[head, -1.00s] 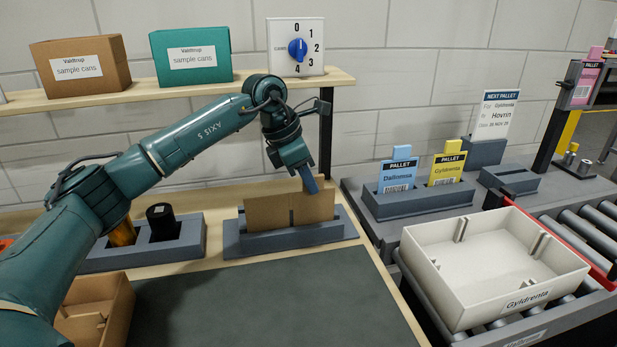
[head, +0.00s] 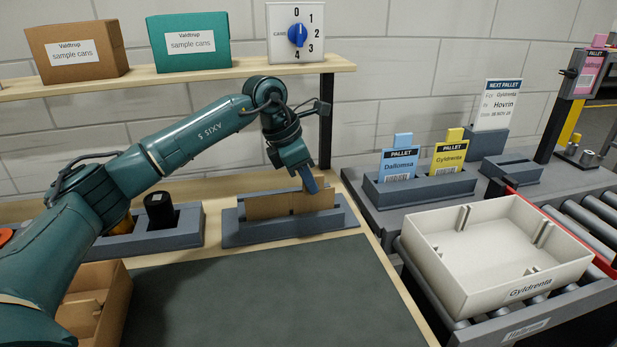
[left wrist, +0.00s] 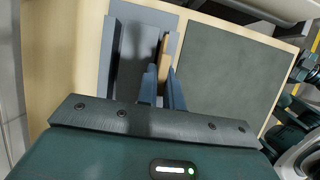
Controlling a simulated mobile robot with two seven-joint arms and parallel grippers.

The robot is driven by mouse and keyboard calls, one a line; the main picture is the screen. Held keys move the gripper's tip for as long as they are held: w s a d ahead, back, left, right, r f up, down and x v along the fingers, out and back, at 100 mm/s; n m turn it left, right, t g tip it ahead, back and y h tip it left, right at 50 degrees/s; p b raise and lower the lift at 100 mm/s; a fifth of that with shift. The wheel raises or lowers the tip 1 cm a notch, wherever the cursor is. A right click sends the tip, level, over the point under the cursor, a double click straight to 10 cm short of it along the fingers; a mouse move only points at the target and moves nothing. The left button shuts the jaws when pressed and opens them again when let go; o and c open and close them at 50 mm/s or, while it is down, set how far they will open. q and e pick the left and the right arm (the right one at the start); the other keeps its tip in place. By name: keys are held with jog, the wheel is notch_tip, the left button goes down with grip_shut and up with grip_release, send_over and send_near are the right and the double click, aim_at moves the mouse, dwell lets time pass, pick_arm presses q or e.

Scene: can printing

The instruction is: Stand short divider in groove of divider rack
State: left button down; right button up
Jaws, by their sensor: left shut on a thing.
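In the left wrist view the divider (left wrist: 164,58) shows as a thin brown strip at the fingertips, over the rack (left wrist: 108,55). My right gripper is not in view.
A grey holder (head: 185,237) with a black can stands left of the rack, and an open cardboard box (head: 105,300) is at front left. The dark mat (head: 260,295) in front is clear. A white crate (head: 490,235) lies on rollers at right.

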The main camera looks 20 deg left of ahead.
pick_arm(q)
jog(key=shift+f, duration=0.25)
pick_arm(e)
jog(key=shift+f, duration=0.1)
pick_arm(q)
jog(key=c, duration=1.5)
grip_release()
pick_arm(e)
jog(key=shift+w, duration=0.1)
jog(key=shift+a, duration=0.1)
pick_arm(q)
jog(key=v, duration=1.3)
jog(key=shift+a+r, duration=0.1)
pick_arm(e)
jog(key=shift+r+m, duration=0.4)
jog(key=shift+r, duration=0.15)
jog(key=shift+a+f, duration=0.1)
